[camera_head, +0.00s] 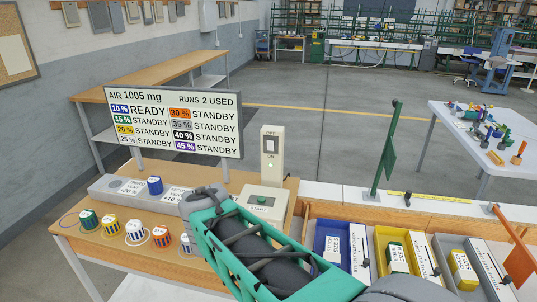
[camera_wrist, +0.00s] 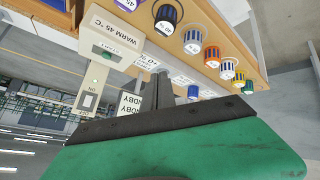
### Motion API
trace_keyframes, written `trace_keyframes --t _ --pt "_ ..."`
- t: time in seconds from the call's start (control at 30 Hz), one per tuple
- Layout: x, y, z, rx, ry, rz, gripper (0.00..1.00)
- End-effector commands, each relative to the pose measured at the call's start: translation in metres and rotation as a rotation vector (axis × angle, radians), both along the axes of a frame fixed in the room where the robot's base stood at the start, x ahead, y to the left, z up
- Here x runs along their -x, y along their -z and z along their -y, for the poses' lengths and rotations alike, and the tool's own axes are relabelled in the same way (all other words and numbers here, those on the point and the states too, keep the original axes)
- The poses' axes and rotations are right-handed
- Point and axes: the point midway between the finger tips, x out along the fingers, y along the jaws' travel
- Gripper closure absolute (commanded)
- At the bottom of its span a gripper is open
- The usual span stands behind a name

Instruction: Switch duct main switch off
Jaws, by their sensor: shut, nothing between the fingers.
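The duct main switch (camera_head: 270,146) is a rocker on the front of a tall white post, with OFF printed above it. It also shows upside down in the wrist view (camera_wrist: 88,101), at the lower left, with ON printed beside it. Which way the rocker is pressed I cannot tell. My gripper (camera_wrist: 158,78) is shut and empty, its dark fingers near the middle of the wrist view. The switch is to the left of the fingers there, apart from them. In the head view my green arm hides the gripper.
A white base with a green START button (camera_head: 262,200) is at the post's foot. A display board (camera_head: 160,120) reads 10% READY, others STANDBY. Striped cups (camera_head: 135,230) stand front left. Blue (camera_head: 333,238) and yellow bins are right of my arm, near a green flag post (camera_head: 388,150).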

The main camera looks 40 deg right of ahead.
Motion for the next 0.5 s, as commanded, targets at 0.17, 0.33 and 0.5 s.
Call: trace_keyframes --t 0.17,0.33,0.5 --pt "-0.091 0.028 0.172 0.672 0.046 0.090 1.00" --pt "-0.111 0.027 0.242 1.200 0.010 0.009 1.00" --pt "-0.114 0.021 0.252 1.365 -0.010 -0.030 1.00"
